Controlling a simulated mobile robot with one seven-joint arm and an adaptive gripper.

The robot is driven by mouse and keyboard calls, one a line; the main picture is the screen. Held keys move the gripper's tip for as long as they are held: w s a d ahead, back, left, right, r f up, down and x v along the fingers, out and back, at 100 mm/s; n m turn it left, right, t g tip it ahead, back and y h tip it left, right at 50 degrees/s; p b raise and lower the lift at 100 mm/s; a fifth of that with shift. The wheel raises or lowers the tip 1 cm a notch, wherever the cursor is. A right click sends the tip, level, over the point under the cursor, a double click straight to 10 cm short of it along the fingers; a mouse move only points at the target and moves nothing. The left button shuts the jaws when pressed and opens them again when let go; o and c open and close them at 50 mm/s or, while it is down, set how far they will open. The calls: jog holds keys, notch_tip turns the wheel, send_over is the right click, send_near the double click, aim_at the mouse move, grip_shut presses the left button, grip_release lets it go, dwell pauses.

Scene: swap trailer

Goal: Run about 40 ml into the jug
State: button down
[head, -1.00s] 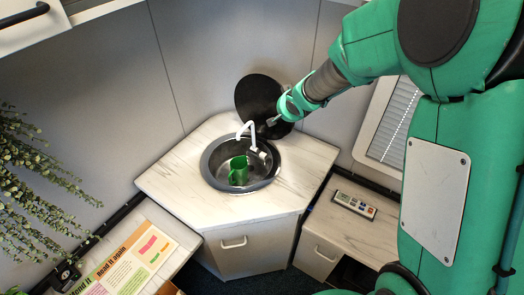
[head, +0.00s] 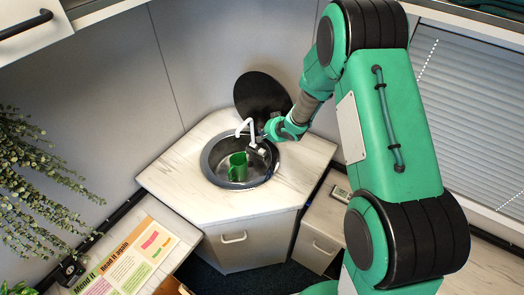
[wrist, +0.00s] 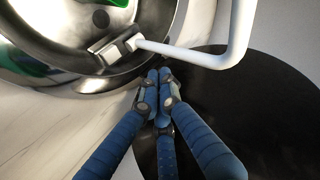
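A green jug (head: 238,167) stands in the round metal sink (head: 216,183) in the corner counter. Its edge also shows at the top of the wrist view (wrist: 103,3). I cannot tell whether water runs. My gripper (head: 262,138) is at the sink's back right rim, close to the tap. In the wrist view the blue fingers (wrist: 158,78) are together at their tips, with nothing seen between them.
A round black lid (head: 262,95) leans against the wall behind the sink. The white counter (head: 185,160) is clear left of the sink. A remote (head: 341,193) lies on the lower surface at right. A plant (head: 40,165) and printed sheets (head: 130,255) are at left.

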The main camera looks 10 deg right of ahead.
jog(key=shift+f, duration=0.2)
dwell(0.4)
jog(key=b, duration=0.8)
send_over(263, 151)
notch_tip(263, 151, down, 6)
jog(key=shift+d+f, duration=0.1)
jog(key=shift+f, duration=0.05)
jog(key=shift+f+b, duration=0.45)
jog(key=shift+f, duration=0.6)
jog(key=shift+f, duration=0.95)
dwell(2.8)
jog(key=shift+r, duration=0.1)
jog(key=shift+r+p, duration=0.85)
jog(key=shift+p, duration=0.4)
jog(key=shift+r, duration=0.1)
